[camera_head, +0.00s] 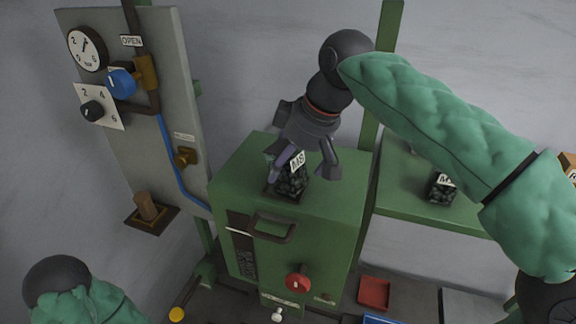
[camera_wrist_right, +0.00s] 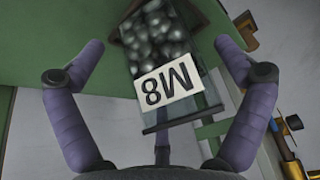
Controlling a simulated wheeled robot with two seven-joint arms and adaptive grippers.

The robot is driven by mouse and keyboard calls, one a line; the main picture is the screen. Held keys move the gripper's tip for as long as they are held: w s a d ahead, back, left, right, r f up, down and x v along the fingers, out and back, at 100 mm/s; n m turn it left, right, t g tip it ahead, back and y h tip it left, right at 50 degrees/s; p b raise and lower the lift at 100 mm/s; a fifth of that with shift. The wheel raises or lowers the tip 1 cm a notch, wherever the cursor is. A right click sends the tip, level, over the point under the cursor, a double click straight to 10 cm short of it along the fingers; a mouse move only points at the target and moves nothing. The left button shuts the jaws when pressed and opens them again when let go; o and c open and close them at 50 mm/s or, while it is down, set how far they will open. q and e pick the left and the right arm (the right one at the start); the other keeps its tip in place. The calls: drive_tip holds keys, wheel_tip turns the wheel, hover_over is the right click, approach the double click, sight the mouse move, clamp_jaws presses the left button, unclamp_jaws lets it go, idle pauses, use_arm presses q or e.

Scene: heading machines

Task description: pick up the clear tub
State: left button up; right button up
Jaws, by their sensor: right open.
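A clear tub (camera_head: 291,178) of dark round pieces, with a white M8 label, stands on top of the green machine. My right gripper (camera_head: 307,165) is above and around it, with fingers apart. In the right wrist view, the tub (camera_wrist_right: 165,50) shows between the two spread fingers of my right gripper (camera_wrist_right: 160,55), with visible gaps on both sides. Its label faces the camera. A second similar labelled tub (camera_head: 441,188) stands on the green shelf at the right. My left arm shows only in part at the lower left, and its gripper is out of view.
The green machine (camera_head: 245,185) has a front handle (camera_head: 272,229) and a red knob (camera_head: 298,282). A grey panel (camera_head: 150,60) with gauge, dials and blue hose stands left. The green shelf (camera_head: 400,210) is right. A red tray (camera_head: 374,293) lies below.

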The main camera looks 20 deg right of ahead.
drive_tip(key=shift+w+f, duration=0.1)
drive_tip(key=shift+s, duration=0.2)
drive_tip(key=c, duration=1.4)
drive_tip(key=shift+c, duration=1.2)
